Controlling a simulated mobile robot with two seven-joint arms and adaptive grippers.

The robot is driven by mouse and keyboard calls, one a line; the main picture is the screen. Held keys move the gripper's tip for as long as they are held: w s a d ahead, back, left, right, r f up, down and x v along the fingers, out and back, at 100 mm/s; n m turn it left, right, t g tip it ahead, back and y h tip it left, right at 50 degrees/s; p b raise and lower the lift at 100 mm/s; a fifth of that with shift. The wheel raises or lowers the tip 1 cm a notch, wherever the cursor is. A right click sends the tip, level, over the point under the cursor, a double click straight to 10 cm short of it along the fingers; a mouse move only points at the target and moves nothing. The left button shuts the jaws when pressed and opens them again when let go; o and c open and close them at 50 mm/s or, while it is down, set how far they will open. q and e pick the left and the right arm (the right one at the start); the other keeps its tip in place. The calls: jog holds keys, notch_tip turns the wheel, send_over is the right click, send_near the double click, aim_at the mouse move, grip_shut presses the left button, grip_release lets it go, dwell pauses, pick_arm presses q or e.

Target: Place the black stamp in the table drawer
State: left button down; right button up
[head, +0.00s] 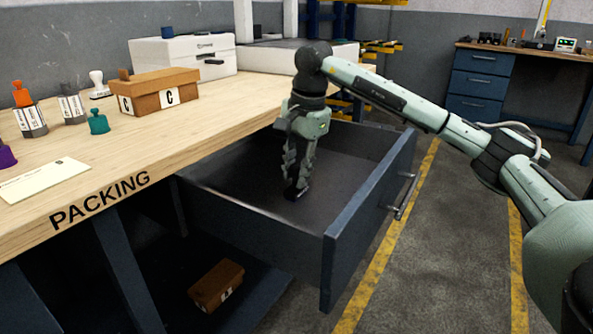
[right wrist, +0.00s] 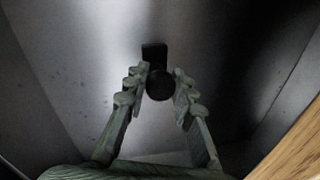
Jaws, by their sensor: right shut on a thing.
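The table drawer (head: 368,200) is pulled out from under the packing table (head: 200,115), and its inside looks empty apart from the stamp. My right gripper (head: 298,180) reaches down into the drawer and is shut on the black stamp (head: 293,193). The stamp is at the fingertips, low over the drawer floor; I cannot tell whether it touches the floor. In the right wrist view the black stamp (right wrist: 160,86) shows its round knob between the fingers (right wrist: 161,82). My left gripper is not in view.
On the table stand an orange stamp (head: 22,95), a green stamp (head: 98,122), a white stamp (head: 98,86), a brown box (head: 155,92) and an envelope (head: 45,181). A small brown box (head: 216,286) lies on the shelf below. The drawer's front wall and handle (head: 402,197) stick out over the floor.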

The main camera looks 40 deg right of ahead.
aim_at(296, 166)
jog(key=o, duration=0.9)
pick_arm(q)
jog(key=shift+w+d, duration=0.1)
pick_arm(e)
jog(key=r, duration=0.4)
jog(key=s+r, duration=0.1)
jog(key=r, duration=0.2)
jog(key=shift+p, duration=0.4)
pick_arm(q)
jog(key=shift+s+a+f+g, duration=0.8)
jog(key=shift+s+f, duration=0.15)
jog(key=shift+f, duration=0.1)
pick_arm(e)
jog(key=r, duration=0.2)
jog(key=s+r, duration=0.1)
jog(key=r, duration=0.2)
jog(key=shift+d+r, duration=0.1)
jog(key=shift+d, duration=0.1)
